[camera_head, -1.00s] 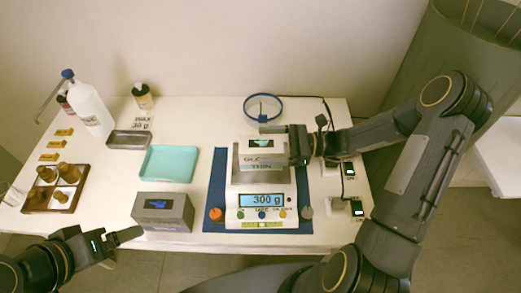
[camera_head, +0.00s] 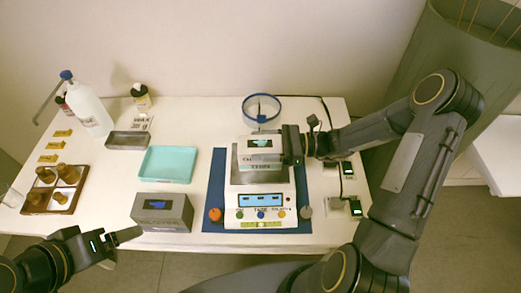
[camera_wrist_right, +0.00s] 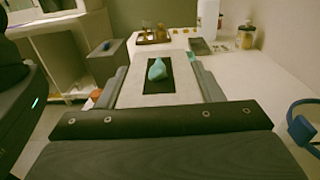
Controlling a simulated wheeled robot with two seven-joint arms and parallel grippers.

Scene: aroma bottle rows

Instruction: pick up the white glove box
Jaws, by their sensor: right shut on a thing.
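The white glove box (camera_head: 260,163) with a dark slot on top is above the pan of the scale (camera_head: 262,200). My right gripper (camera_head: 285,143) comes in from the right and is shut on the box. In the right wrist view the white box (camera_wrist_right: 140,99) sits between the two fingers (camera_wrist_right: 160,82), with a teal glove tuft in its dark slot. Its underside is hidden, so the gap to the pan is hard to judge. My left gripper (camera_head: 122,238) is low at the left, away from the box, and its jaw opening is unclear.
A grey glove box (camera_head: 162,212) stands at the front, left of the blue mat (camera_head: 217,180). A teal tray (camera_head: 168,165), a grey metal tray (camera_head: 128,141), a wooden bottle rack (camera_head: 68,198) and a white bottle (camera_head: 88,105) are further left. A blue-rimmed ring (camera_head: 263,97) is behind the scale.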

